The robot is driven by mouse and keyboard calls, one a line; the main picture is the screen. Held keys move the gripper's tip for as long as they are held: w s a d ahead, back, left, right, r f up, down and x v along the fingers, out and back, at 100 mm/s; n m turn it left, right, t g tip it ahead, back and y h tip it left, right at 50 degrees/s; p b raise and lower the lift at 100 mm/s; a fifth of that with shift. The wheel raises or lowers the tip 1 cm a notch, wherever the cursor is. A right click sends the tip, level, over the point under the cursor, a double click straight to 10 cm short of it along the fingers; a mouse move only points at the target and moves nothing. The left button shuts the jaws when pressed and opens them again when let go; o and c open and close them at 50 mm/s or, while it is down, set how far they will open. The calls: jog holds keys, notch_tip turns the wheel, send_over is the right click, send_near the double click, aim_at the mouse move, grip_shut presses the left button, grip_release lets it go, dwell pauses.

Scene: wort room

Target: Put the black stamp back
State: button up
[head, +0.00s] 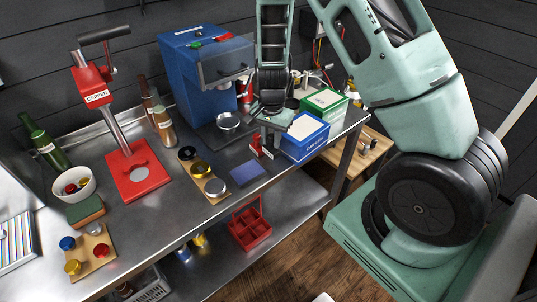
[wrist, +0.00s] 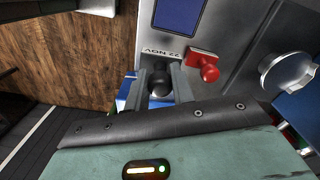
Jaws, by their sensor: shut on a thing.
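My gripper (wrist: 160,86) is shut on the dark round handle of the black stamp (wrist: 160,89) in the wrist view. The stamp's base is mostly hidden by the fingers, and I cannot tell whether it touches the bench. A blue-violet pad (wrist: 178,14) lies farther up. In the head view my gripper (head: 266,135) is low over the steel bench, left of the blue box. The pad (head: 248,172) lies in front of it.
The blue box (head: 305,143) and green box (head: 325,102) stand close right of my gripper. A blue machine (head: 200,75) stands behind. A tray with caps (head: 200,173) and the red capper (head: 138,170) are to the left. The bench's front edge is near the pad.

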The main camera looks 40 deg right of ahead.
aim_at(271, 148)
jog(key=shift+f+p, duration=0.5)
jog(key=shift+f, duration=2)
jog(key=shift+f, duration=0.2)
jog(key=o, duration=0.8)
jog(key=shift+r, duration=0.1)
